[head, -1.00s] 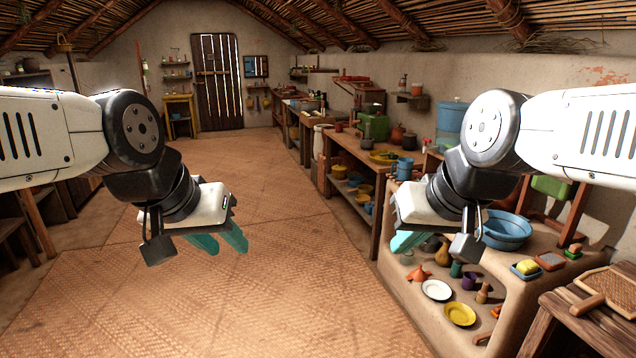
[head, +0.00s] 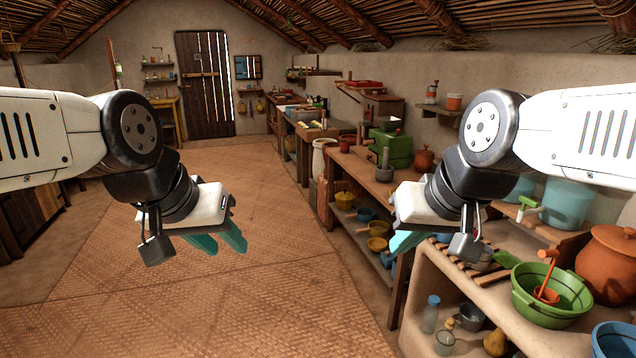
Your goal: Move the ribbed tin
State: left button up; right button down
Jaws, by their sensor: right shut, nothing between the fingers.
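I cannot pick out a ribbed tin for sure among the many small vessels in the head view. My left gripper (head: 222,245) hangs over the floor at the left, its two teal fingers apart, with nothing between them. My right gripper (head: 398,245) is shut and empty, in front of the counters on the right. Its arm and wrist hide part of the counter behind. Neither gripper touches any object.
A clay hearth counter at the right holds a green basin (head: 525,301), a large clay pot (head: 609,262) and a slatted rack. A wooden bench with a green box (head: 391,148) runs along the right wall. The woven floor (head: 200,310) ahead is clear.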

aim_at(344, 144)
jog(key=i, duration=2.5)
jog(key=i+j+z, duration=0.1)
jog(key=i, duration=1.15)
jog(key=i+j, duration=0.1)
jog(key=i, duration=1.2)
